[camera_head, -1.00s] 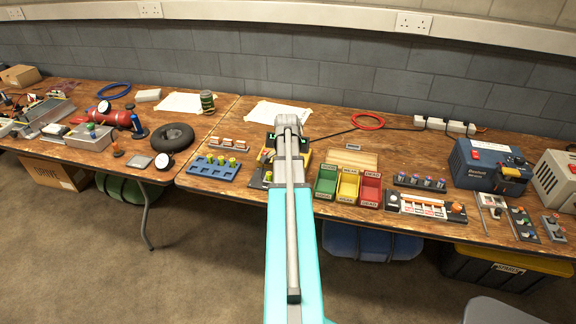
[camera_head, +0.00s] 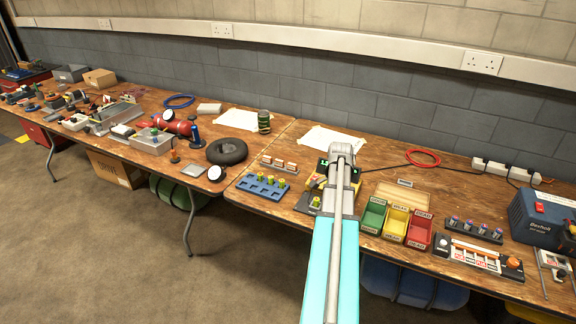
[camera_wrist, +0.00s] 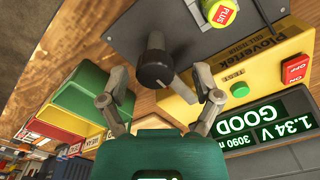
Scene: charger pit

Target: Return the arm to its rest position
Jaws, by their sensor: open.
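My arm reaches forward over the table in the head view, its turquoise link (camera_head: 331,270) running up toward a cell tester (camera_head: 319,182). The arm's end hides part of the tester and my gripper there. In the wrist view, my gripper (camera_wrist: 160,92) is open, with its two fingers apart and nothing held between them. A black knob (camera_wrist: 155,68) on a dark plate shows beyond and between the fingers. The yellow tester body (camera_wrist: 245,65) lies to the right, with a lit display (camera_wrist: 250,122) reading 1.34 V and GOOD.
Green (camera_head: 373,215), yellow (camera_head: 396,224) and red (camera_head: 419,230) bins stand right of the arm. A blue rack (camera_head: 263,187) with cells sits left. A black tyre (camera_head: 227,151) and a green can (camera_head: 264,122) are farther left. Open floor (camera_head: 150,265) lies in front of the tables.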

